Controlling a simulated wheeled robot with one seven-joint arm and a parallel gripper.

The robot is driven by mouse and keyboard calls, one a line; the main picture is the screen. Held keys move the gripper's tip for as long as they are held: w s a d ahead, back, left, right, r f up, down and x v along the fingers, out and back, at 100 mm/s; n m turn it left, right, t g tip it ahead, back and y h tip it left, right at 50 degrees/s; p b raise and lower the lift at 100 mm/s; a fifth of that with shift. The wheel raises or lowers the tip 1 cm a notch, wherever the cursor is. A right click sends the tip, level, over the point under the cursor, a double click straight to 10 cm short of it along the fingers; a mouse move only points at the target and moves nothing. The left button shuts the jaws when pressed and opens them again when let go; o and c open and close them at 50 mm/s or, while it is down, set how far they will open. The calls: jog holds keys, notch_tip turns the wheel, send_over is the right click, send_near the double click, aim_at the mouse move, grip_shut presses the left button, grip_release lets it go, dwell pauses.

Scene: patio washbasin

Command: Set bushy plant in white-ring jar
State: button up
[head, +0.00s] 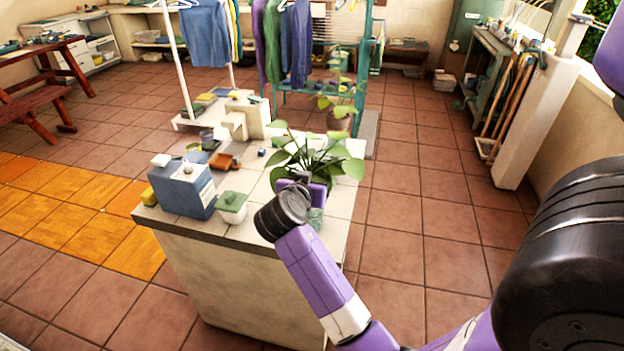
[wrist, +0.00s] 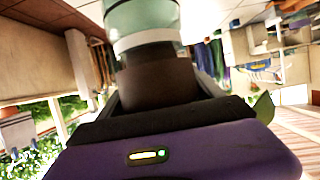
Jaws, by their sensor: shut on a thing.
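The bushy plant (head: 318,158), with broad green leaves, stands over the right part of the counter in the head view. My gripper (head: 312,186) is at its base, mostly hidden by my wrist. In the wrist view my gripper (wrist: 160,105) is shut on the plant's brown base (wrist: 158,80). One leaf shows at the right there. The pale green glass jar with a white ring (wrist: 147,38) lines up with the brown base; I cannot tell whether the base is inside it. A small part of the glass jar (head: 316,217) shows below my gripper in the head view.
On the white-tiled counter (head: 262,235) stand a blue box (head: 184,188), a green-and-white pot (head: 231,207) and a brown item (head: 222,161). A taller potted plant (head: 338,115) stands behind. The tiled floor right of the counter is clear.

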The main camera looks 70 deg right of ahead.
jog(key=shift+f+b, duration=0.4)
jog(key=shift+f, duration=0.2)
jog(key=o, duration=1.7)
jog(key=shift+r, duration=0.15)
